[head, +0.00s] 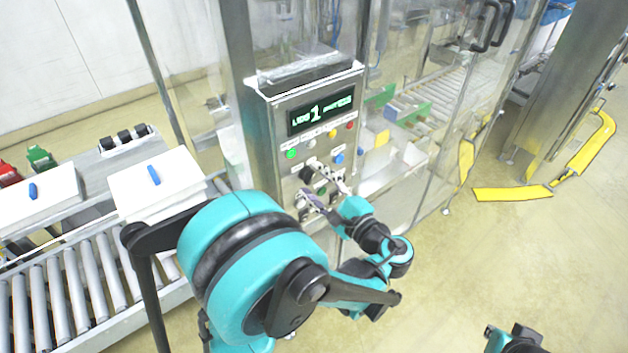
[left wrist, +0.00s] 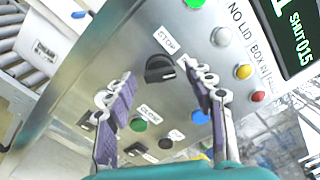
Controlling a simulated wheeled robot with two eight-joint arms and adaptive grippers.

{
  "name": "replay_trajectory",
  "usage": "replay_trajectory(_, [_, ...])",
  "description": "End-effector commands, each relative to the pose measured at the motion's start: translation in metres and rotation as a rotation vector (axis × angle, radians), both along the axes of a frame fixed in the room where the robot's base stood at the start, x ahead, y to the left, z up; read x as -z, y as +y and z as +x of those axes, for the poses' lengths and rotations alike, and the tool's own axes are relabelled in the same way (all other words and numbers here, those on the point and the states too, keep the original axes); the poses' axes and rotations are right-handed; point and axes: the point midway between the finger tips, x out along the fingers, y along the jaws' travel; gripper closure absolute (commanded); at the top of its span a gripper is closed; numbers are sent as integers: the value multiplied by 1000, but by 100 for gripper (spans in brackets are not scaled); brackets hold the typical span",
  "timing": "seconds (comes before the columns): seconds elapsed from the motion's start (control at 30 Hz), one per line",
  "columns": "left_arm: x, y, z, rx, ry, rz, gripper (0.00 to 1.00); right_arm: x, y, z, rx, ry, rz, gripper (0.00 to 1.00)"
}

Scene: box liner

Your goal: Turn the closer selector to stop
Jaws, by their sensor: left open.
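A black selector knob (left wrist: 160,68) sits on the grey control panel (left wrist: 120,50), beside a label reading STOP (left wrist: 166,38). A label that seems to read CLOSER (left wrist: 150,112) is on its other side. My left gripper (left wrist: 157,78) is open, with one finger on each side of the knob; I cannot tell whether either touches it. One finger partly covers a label beside the knob. In the head view my left gripper (head: 318,187) is at the panel's lower part, and its fingers partly hide the controls there.
A green button (left wrist: 138,124), a blue button (left wrist: 200,117) and another dark knob (left wrist: 88,122) lie close to the fingers. The display (head: 320,112) is above. Glass guarding stands right of the panel.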

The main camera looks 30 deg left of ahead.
Motion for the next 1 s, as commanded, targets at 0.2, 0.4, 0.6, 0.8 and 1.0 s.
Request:
replay_trajectory(0.2, [0,7,3,1,0,0,47,0,0,0,0,0,0,100])
replay_trajectory(0.4, [0,6,3,1,0,0,62,0,0,0,0,0,0,100])
replay_trajectory(0.6, [0,6,3,0,1,-1,97,0,0,0,0,0,0,100])
replay_trajectory(0.8, [0,6,2,0,-10,-5,97,0,0,0,0,0,0,100])
replay_trajectory(1.0, [1,6,2,0,-72,-31,97,4,0,0,0,0,0,100])
